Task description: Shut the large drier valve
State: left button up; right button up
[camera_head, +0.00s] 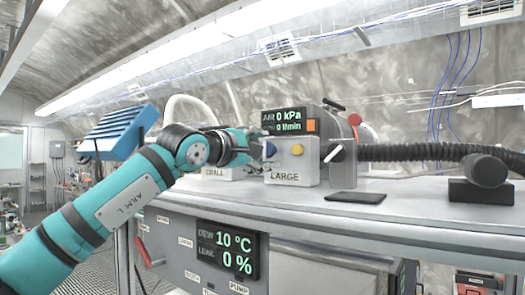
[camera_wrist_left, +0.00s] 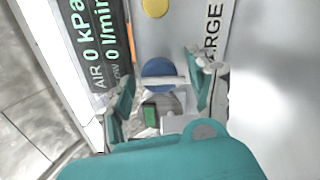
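The white box labelled LARGE (camera_head: 291,174) stands on the bench, with a blue round part (camera_head: 270,149) and a yellow one (camera_head: 297,150) on its front. A white lever (camera_head: 334,153) shows at its right side. My left gripper (camera_head: 262,150) is at the box's left front, by the blue part. In the left wrist view the blue disc (camera_wrist_left: 158,68) has a pale bar (camera_wrist_left: 165,83) across its lower part. The left gripper's fingertips (camera_wrist_left: 162,75) are apart on either side of it, open; contact cannot be told. My right gripper is not in view.
A display (camera_head: 284,122) reading 0 kPa sits above the box. The box labelled SMALL (camera_head: 215,173) is partly hidden behind my left arm. A black corrugated hose (camera_head: 420,151) runs right. A dark flat pad (camera_head: 355,197) lies on the bench (camera_head: 410,215).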

pick_arm(q)
jog(key=shift+s+a, duration=0.15)
jog(key=v, duration=1)
jog(key=shift+s+a, duration=0.15)
jog(key=shift+a, duration=0.05)
jog(key=shift+s+a, duration=0.25)
jog(key=shift+s, duration=0.25)
